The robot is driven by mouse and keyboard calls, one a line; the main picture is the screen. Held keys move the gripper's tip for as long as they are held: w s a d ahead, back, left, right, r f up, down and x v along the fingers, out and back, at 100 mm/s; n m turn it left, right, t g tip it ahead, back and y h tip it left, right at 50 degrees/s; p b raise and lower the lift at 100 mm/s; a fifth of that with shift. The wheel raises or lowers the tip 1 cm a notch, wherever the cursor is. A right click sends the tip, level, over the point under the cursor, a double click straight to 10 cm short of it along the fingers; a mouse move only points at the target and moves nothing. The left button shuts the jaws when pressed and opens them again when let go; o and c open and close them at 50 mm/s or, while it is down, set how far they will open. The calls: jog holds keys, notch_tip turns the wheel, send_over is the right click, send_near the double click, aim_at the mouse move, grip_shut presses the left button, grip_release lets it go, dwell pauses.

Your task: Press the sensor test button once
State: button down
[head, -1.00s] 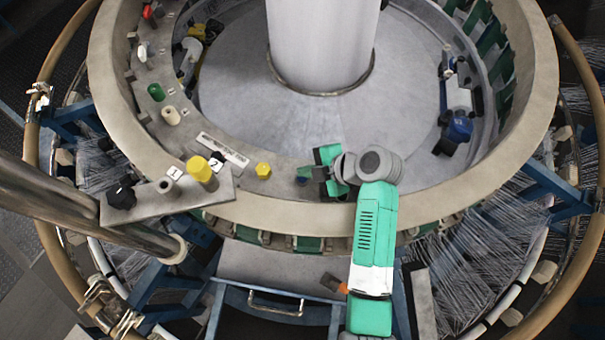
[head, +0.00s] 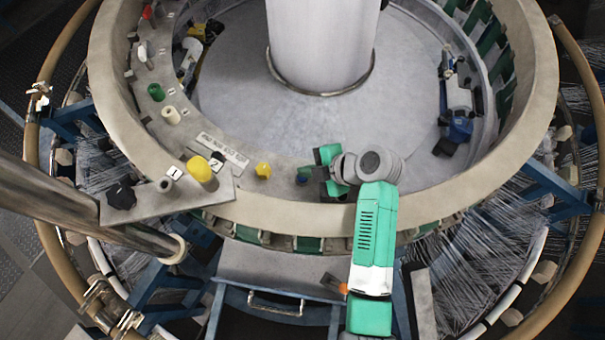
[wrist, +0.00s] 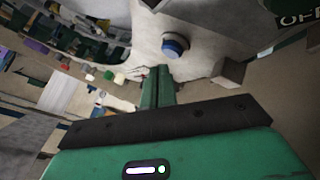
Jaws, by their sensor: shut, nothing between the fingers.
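A round blue button (wrist: 174,46) on a pale collar sits on the grey ring surface, just beyond my fingertips in the wrist view. It also shows in the head view (head: 302,176), small and dark, just left of my gripper. I cannot read a label that marks it as the sensor test button. My gripper (wrist: 158,72) has its green fingers together with nothing between them. In the head view my gripper (head: 318,173) is low over the near part of the ring. The fingertips look apart from the button, but the exact gap is unclear.
A yellow knob (head: 263,171) stands left of the blue button. A bracket with a taller yellow knob (head: 201,169) and a black knob (head: 122,195) is farther left. A grey block (wrist: 228,72) stands right of my fingers. The ring's raised rim (head: 290,213) lies in front.

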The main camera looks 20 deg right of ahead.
jog(key=shift+f, duration=0.15)
jog(key=shift+f+b, duration=0.3)
jog(key=shift+b, duration=0.25)
jog(key=shift+f+b, duration=0.5)
dwell(0.3)
jog(key=shift+r, duration=0.15)
jog(key=shift+r+p, duration=0.5)
jog(key=shift+r, duration=0.3)
jog(key=shift+r, duration=0.1)
jog(key=shift+r+p, duration=1.6)
jog(key=shift+r, duration=0.85)
